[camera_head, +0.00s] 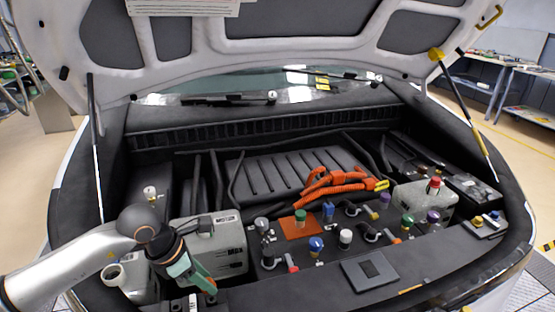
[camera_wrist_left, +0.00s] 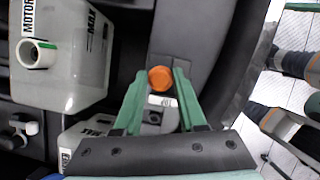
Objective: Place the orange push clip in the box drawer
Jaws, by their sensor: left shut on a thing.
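The orange push clip (camera_wrist_left: 160,79) is between the green fingertips of my left gripper (camera_wrist_left: 161,73) in the left wrist view, and the gripper is shut on it. Its round orange head faces the camera. In the head view my left gripper (camera_head: 207,287) points down and right at the front left of the engine bay. A small grey piece with a printed label (camera_wrist_left: 162,101) shows between the fingers, behind the clip. I cannot make out the box drawer for certain in either view. My right gripper is not in view.
A grey tank marked MOTOR (camera_head: 222,245) stands right beside my left gripper. Several coloured caps and connectors crowd the bay's middle, near orange cables (camera_head: 335,182). A flat dark square panel (camera_head: 369,271) lies at the front. The raised hood (camera_head: 290,60) hangs above.

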